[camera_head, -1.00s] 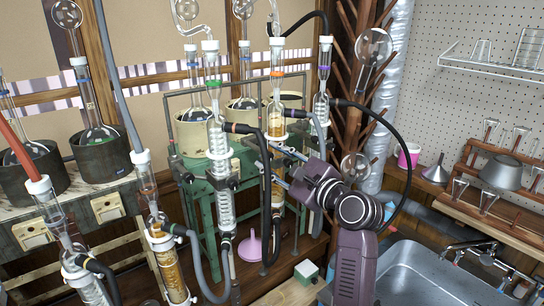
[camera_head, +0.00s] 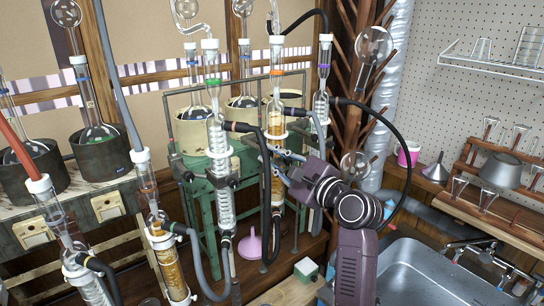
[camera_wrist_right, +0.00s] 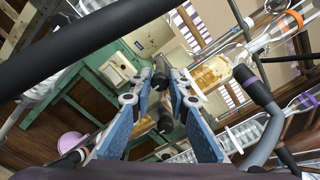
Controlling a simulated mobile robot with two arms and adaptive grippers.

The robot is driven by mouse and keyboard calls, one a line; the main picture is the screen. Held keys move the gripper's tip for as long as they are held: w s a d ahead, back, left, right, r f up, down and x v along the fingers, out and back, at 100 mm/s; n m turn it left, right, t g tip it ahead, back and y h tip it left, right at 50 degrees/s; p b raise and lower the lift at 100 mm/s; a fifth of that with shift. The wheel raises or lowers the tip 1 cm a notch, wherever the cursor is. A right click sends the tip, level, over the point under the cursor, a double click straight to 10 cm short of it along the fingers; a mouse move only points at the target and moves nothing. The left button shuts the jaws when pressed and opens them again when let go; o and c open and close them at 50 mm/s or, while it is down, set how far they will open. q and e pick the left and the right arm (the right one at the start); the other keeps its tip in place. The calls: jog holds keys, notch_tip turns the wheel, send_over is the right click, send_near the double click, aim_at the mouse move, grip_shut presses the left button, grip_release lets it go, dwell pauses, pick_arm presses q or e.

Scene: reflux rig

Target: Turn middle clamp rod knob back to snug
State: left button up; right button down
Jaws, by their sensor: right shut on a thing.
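The middle glass column (camera_head: 277,122), with an orange ring and amber liquid, stands upright at the green frame. My right gripper (camera_head: 274,163) reaches in from the right at mid-height of this column, at its clamp. In the right wrist view, my right gripper (camera_wrist_right: 162,92) has its two blue-padded fingers shut on a small dark knob (camera_wrist_right: 161,83) by the clamp rod. The fingers hide most of the knob, so its turn angle cannot be told. My left gripper is not in view.
A green-ringed condenser (camera_head: 220,165) stands close left of the gripper, with a black hose (camera_head: 264,200) between. A violet-ringed column (camera_head: 322,95) is to the right. A pink funnel (camera_head: 250,246) sits below. A sink (camera_head: 430,265) lies at the lower right.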

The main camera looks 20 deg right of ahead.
jog(key=n+p, duration=0.1)
jog(key=n, duration=0.4)
jog(key=shift+f, duration=0.1)
jog(key=n, duration=0.5)
jog(key=shift+n+p, duration=0.3)
jog(key=shift+n, duration=0.3)
jog(key=c, duration=1.8)
grip_release()
jog(key=shift+s, duration=0.1)
jog(key=v, duration=1.2)
